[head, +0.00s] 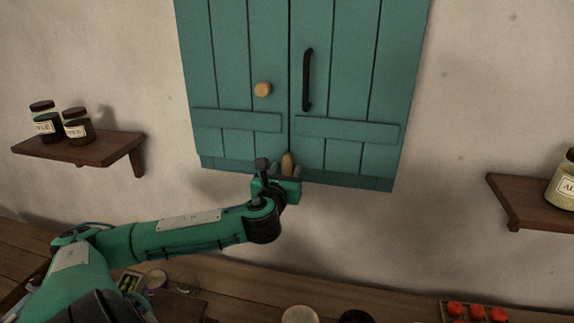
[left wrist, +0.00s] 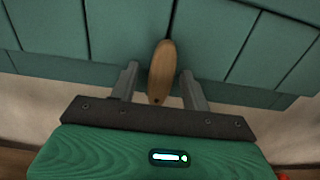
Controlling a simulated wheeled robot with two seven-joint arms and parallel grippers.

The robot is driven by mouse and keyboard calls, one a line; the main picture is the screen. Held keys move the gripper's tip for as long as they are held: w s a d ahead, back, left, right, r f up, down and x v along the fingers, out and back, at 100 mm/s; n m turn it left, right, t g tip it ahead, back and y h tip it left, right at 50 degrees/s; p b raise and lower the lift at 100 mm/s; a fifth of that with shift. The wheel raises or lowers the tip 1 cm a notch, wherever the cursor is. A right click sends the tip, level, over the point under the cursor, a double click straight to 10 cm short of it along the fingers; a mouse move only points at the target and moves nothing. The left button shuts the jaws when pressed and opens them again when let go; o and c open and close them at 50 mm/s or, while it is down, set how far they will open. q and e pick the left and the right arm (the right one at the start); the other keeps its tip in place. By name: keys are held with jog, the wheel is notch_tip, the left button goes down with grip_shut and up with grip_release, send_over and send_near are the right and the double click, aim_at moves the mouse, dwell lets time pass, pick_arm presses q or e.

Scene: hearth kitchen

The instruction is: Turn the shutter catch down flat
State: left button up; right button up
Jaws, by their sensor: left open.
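The teal wooden shutters (head: 345,85) hang closed on the wall. The shutter catch is a small wooden piece (head: 287,163) at the bottom of the seam between them. In the left wrist view the catch (left wrist: 162,72) stands upright, with its lower end between the two fingers. My left gripper (head: 285,172) is open around the catch, with a gap visible on both sides of it. The left wrist view shows its grey fingers (left wrist: 160,86) spread apart. My right gripper is not in view.
The left shutter has a round wooden knob (head: 262,89); the right one has a dark handle (head: 308,79). A shelf (head: 75,148) with jars is at left, another shelf (head: 528,203) with a jar at right. Below is a counter with several items, including a tray of red things (head: 475,312).

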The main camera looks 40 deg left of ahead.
pick_arm(q)
jog(key=shift+s+d+r, duration=0.15)
jog(key=shift+d+r, duration=0.05)
jog(key=shift+a, duration=0.1)
grip_shut()
